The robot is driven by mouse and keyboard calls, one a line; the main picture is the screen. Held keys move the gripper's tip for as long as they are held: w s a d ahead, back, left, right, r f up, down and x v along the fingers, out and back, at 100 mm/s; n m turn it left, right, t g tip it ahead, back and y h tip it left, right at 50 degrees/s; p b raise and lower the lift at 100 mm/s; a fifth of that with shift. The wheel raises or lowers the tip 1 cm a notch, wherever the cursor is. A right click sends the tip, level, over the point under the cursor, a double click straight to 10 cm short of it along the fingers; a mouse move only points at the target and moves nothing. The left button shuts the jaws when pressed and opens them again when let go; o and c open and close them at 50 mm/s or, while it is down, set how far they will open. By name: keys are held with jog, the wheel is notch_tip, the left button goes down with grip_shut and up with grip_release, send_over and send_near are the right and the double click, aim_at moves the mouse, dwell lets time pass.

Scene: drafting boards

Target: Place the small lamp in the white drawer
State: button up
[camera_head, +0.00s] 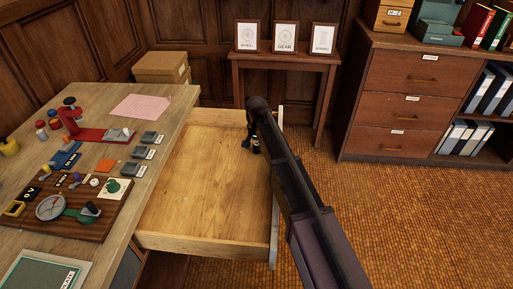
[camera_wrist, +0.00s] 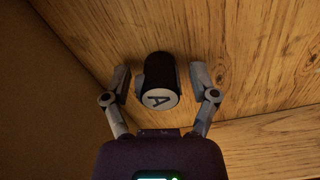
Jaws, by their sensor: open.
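The drawer (camera_head: 195,185) is pulled out from the desk's right side. Its floor is bare light wood and its right wall has a pale outer edge. My gripper (camera_head: 251,143) reaches down at the drawer's right side, towards its far end. In the wrist view, a small black cylinder (camera_wrist: 158,75) with a grey end marked "A" is on the drawer's wood, between the spread fingers of my gripper (camera_wrist: 160,72). It appears to be the small lamp. The fingers are open on either side, with gaps visible. My arm hides part of the drawer's right wall in the head view.
The desk top (camera_head: 165,112) on the left holds a red stand (camera_head: 98,134), a dark wooden board (camera_head: 75,212) with several tools, and small grey blocks. A side table (camera_head: 285,60) with framed cards and a wooden cabinet (camera_head: 405,85) stand behind. Most of the drawer floor is clear.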

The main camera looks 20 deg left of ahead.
aim_at(257, 144)
jog(key=shift+r, duration=0.15)
notch_tip(257, 144, up, 12)
jog(key=p, duration=1.2)
jog(key=shift+d, duration=0.1)
dwell(0.9)
jog(key=s+d, duration=0.3)
jog(key=d, duration=0.9)
jog(key=s+d, duration=0.2)
jog(key=d, duration=1)
jog(key=s+d, duration=0.6)
jog(key=d, duration=0.3)
jog(key=s+d, duration=0.5)
jog(key=d, duration=0.5)
jog(key=shift+s, duration=0.4)
jog(key=shift+r, duration=0.1)
